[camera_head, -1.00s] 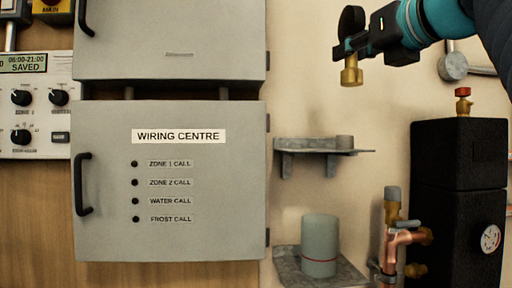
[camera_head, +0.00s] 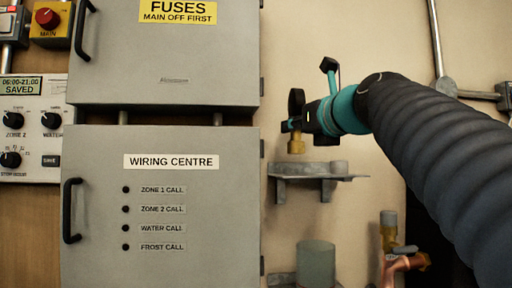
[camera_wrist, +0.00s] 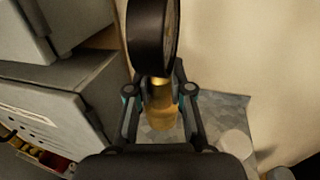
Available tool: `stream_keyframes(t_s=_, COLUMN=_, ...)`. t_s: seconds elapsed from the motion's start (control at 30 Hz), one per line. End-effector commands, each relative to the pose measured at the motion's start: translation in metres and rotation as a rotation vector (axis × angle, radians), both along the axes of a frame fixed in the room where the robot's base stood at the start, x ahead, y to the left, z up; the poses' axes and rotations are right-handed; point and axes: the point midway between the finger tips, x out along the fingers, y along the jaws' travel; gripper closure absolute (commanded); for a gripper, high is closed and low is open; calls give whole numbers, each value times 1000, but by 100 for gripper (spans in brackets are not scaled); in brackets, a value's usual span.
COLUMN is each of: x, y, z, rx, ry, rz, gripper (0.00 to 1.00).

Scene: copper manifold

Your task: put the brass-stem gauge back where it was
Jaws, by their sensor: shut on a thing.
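The brass-stem gauge has a dark round head (camera_head: 296,103) and a brass stem (camera_head: 296,144) that points down. My gripper (camera_head: 300,126) is shut on the gauge and holds it upright, just above the left part of a grey wall shelf (camera_head: 300,173). In the wrist view the gauge head (camera_wrist: 152,38) is at the top, and the brass stem (camera_wrist: 161,105) stands between the two fingers (camera_wrist: 160,92). The shelf (camera_wrist: 215,108) shows below the stem there. Whether the stem's end touches the shelf is unclear, but a small gap seems to show.
A short grey stub (camera_head: 339,167) stands at the shelf's right. The grey wiring centre box (camera_head: 160,205) is close on the left, with the fuses box (camera_head: 165,60) above it. Below the shelf are a grey-green cylinder (camera_head: 316,262) and copper pipework (camera_head: 400,265).

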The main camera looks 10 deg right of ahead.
Motion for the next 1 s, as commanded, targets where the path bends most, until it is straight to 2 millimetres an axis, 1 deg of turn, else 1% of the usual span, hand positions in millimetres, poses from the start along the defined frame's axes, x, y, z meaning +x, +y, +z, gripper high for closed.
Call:
stream_keyframes(t_s=0.07, x=0, y=1, z=-6, rx=0, ry=-1, rz=0, gripper=100)
stream_keyframes(t_s=0.2, x=-1, y=0, z=-27, rx=1, ry=-1, rz=-1, gripper=100)
stream_keyframes(t_s=0.3, x=0, y=0, z=-38, rx=0, ry=-1, rz=-1, gripper=100)
stream_keyframes(t_s=0.63, x=0, y=0, z=-39, rx=1, ry=-2, rz=-1, gripper=100)
stream_keyframes(t_s=0.77, x=0, y=0, z=-43, rx=0, ry=-1, rz=-1, gripper=100)
stream_keyframes(t_s=0.8, x=0, y=0, z=-43, rx=0, ry=0, rz=-1, gripper=70)
stream_keyframes(t_s=0.87, x=0, y=0, z=-43, rx=0, ry=0, rz=0, gripper=55)
stream_keyframes(t_s=1.0, x=0, y=0, z=-43, rx=0, ry=0, rz=0, gripper=55)
